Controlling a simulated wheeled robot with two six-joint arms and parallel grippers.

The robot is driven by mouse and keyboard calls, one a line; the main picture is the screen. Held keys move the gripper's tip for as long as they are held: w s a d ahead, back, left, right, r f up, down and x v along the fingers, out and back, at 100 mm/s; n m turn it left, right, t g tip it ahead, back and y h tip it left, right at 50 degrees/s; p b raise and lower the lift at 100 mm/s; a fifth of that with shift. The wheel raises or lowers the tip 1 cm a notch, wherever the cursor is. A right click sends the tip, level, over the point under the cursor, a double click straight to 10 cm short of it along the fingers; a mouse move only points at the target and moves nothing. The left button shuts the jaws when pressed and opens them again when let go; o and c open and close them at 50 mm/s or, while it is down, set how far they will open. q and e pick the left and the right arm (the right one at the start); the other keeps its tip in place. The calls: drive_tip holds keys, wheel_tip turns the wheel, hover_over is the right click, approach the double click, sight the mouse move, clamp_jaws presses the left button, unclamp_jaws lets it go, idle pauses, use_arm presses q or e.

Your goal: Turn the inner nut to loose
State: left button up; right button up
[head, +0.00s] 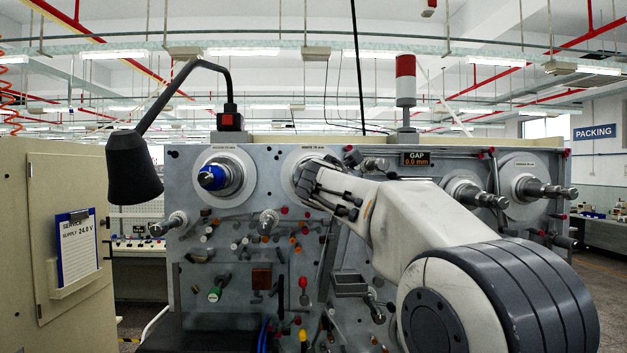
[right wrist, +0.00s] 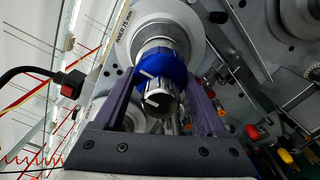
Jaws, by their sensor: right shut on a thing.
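In the right wrist view, a blue nut (right wrist: 168,69) with a white mark sits around a silver spindle, close to a round pale plate (right wrist: 201,32). A dark-and-silver end piece (right wrist: 160,101) with its own white mark stands out in front of it, nearer the camera. My right gripper (right wrist: 163,76) has one finger on each side and is shut on the blue nut. In the head view, my right gripper (head: 306,181) is at the second spindle from the left and hides most of it. My left gripper is not in view.
The spindle to the left carries another blue ring (head: 211,177). A dark lamp (head: 135,168) hangs at the panel's left. Two bare spindles (head: 478,195) (head: 545,190) stick out at the right. A display (head: 416,159) reads GAP 0.0 mm. Many knobs and pegs crowd the lower panel.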

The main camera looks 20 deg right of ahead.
drive_tip(key=shift+f, duration=0.15)
drive_tip(key=o, duration=1.3)
drive_tip(key=b+v, duration=0.4)
drive_tip(key=v, duration=0.6)
drive_tip(key=shift+s+a, duration=0.1)
drive_tip(key=shift+s, duration=0.1)
